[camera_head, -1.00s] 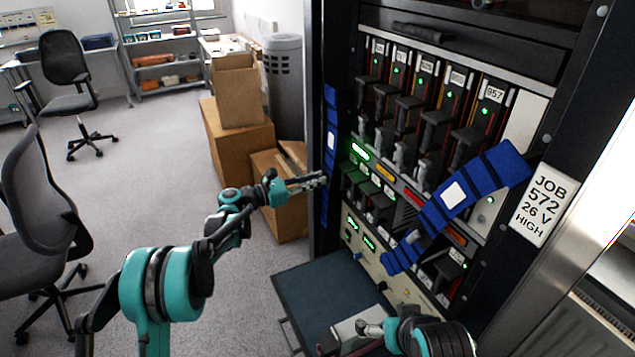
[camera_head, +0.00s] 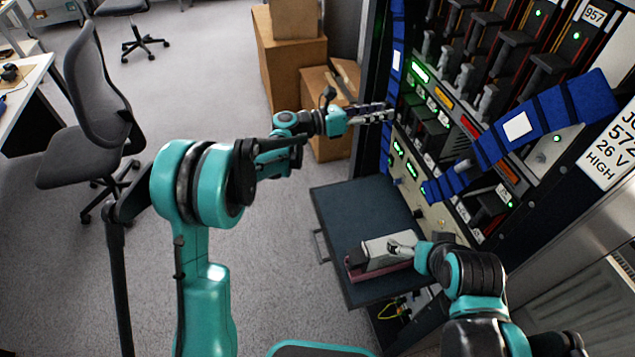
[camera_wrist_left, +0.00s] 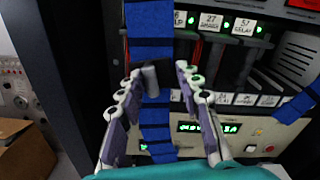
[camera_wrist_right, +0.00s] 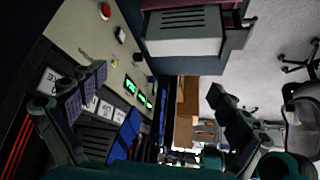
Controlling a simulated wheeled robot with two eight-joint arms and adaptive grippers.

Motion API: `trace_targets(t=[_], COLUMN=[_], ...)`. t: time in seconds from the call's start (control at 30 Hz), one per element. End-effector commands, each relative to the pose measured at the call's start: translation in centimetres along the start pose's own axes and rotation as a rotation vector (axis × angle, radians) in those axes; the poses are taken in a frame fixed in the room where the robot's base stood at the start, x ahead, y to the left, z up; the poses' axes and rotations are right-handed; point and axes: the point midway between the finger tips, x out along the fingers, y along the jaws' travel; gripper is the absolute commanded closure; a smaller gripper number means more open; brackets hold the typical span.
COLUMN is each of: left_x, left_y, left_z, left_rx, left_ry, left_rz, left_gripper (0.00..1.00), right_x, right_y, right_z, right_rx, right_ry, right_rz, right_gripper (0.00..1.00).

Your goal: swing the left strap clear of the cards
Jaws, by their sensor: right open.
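The left strap (camera_head: 397,62) is blue with a white patch and hangs upright along the rack's left side. In the left wrist view the strap (camera_wrist_left: 151,22) runs down between my fingers, with a grey handle or peg on it. My left gripper (camera_wrist_left: 160,72) is open, its fingers on either side of the strap. In the head view the left gripper (camera_head: 386,113) is at the rack's left edge. The cards (camera_head: 487,50) are black-handled modules with green lights. My right gripper (camera_wrist_right: 158,84) is open and empty, low in front of the rack.
A second blue strap (camera_head: 560,108) slants across the cards at the right. A pulled-out shelf (camera_head: 345,205) holds a grey box (camera_head: 385,252) beside my right gripper. Cardboard boxes (camera_head: 285,60) stand behind my left arm. A chair (camera_head: 92,120) is at left; the floor between is clear.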

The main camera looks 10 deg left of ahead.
Motion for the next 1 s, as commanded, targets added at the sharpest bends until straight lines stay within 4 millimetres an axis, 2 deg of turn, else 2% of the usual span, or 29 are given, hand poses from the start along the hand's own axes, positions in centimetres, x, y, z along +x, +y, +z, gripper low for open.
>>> trace_targets(t=[0.07, 0.1, 0.43, 0.67, 1.0], left_x=[0.0, -1.2, -8.2, -8.9, -12.0], left_y=[-1.9, -1.4, -1.4, -3.7, -6.8], left_z=[0.1, 0.2, 0.3, -1.7, -4.7], left_rx=[-0.061, -0.06, -0.056, 0.237, 0.67], left_ry=[0.001, -0.001, -0.001, 0.17, 0.437], left_rz=[-0.002, 0.005, 0.005, 0.064, 0.085], left_gripper=[0.66, 0.66, 0.66, 0.66, 0.66], right_x=[-0.2, -0.5, -1.9, -0.7, 0.3], right_y=[0.0, 0.0, 0.0, 0.0, 0.0], right_z=[-0.2, -0.4, -1.4, -0.5, 0.2], right_rx=[0.0, 0.0, 0.0, 0.0, 0.0], right_ry=[0.0, 0.0, 0.0, 0.0, 0.0], right_rz=[0.0, 0.0, 0.0, 0.0, 0.0], right_gripper=[0.0, 0.0, 0.0, 0.0, 0.0])
